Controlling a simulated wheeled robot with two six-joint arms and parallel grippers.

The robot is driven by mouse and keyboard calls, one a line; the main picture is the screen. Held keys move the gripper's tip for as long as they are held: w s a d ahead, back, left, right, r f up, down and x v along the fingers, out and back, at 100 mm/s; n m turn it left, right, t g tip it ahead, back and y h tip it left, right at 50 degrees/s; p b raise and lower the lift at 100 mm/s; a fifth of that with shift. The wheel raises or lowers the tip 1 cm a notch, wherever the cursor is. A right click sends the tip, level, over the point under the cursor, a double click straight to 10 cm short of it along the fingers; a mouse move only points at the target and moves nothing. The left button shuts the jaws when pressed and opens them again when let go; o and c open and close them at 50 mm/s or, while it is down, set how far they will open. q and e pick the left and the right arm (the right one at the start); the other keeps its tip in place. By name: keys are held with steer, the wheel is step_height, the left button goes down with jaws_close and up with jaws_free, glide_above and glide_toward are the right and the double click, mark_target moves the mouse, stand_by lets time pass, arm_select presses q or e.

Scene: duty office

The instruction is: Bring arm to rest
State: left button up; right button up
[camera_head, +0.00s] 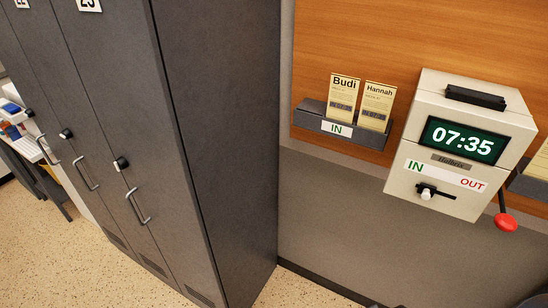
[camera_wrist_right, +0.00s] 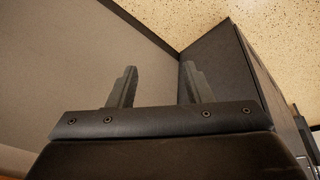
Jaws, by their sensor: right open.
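My right gripper (camera_wrist_right: 159,72) shows in the right wrist view. Its two fingers are apart and nothing is between them. Behind it are a plain grey wall (camera_wrist_right: 80,60), the speckled floor (camera_wrist_right: 200,18) and a dark locker side (camera_wrist_right: 235,75). The gripper touches nothing that I can see. In the head view a small dark shape sits at the bottom right corner, too cut off to tell what it is. My left gripper is in neither view.
Tall grey lockers (camera_head: 215,130) stand at the left. On the wall hang a time clock (camera_head: 400,190) reading 07:35, with a red-knobbed lever (camera_head: 505,222) at its right side, and an IN rack (camera_head: 372,141) with cards for Budi (camera_head: 343,97) and Hannah (camera_head: 376,105).

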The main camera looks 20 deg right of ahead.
steer(key=s+f+g+b, duration=0.1)
steer(key=s+f, duration=0.2)
steer(key=f, duration=2)
arm_select(q)
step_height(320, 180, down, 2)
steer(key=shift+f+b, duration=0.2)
steer(key=shift+b, duration=0.45)
arm_select(e)
steer(key=s+f+g, duration=0.1)
steer(key=s+f, duration=1.2)
steer(key=shift+s+a+f+y, duration=0.2)
steer(key=shift+s+f+y, duration=0.05)
steer(key=shift+s+y, duration=0.15)
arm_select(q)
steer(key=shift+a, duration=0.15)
